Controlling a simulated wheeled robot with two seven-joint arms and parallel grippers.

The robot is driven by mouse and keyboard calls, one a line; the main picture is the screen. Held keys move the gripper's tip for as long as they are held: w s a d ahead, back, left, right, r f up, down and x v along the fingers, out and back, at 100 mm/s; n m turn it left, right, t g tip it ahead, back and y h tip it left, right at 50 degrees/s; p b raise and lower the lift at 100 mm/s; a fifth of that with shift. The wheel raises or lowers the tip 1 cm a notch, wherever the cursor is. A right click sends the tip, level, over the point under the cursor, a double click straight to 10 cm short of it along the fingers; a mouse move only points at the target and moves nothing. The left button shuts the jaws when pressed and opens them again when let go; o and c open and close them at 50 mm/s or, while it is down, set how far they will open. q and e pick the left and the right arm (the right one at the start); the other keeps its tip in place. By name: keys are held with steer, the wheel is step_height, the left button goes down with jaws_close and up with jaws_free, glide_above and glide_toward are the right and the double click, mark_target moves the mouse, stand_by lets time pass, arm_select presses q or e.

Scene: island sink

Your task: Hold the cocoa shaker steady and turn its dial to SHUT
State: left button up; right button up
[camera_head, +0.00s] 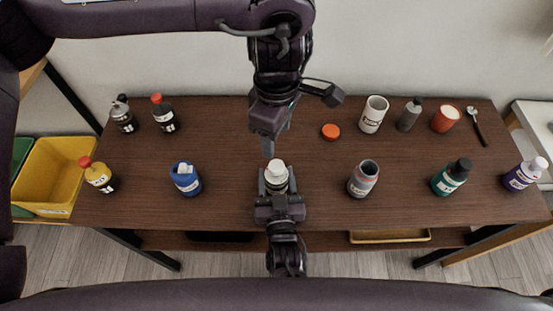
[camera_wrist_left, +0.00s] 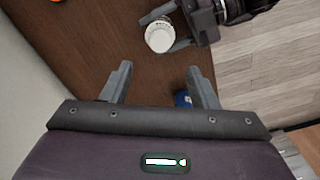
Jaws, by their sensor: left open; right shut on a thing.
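The cocoa shaker (camera_head: 277,170), with a white top and a dark lower body, stands upright near the front middle of the table. My right gripper (camera_head: 277,182) is shut on its body from the front, one finger on each side. My left gripper (camera_head: 299,122) is open and empty, above and behind the shaker, apart from it. In the left wrist view the shaker's white top (camera_wrist_left: 160,38) lies beyond my left gripper's open fingers (camera_wrist_left: 160,84), between the right gripper's fingers. The dial's marking is too small to read.
A blue container (camera_head: 185,178) stands left of the shaker, and a grey-brown cup (camera_head: 364,178) stands right. An orange lid (camera_head: 330,132) lies behind. Several bottles and a white canister (camera_head: 373,114) stand around. A yellow bin (camera_head: 50,172) is at far left. The tabletop beside the shaker is clear.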

mark_target(277, 165)
arm_select(q)
step_height(277, 165, down, 10)
steer(key=shift+f, duration=0.25)
steer(key=c, duration=1)
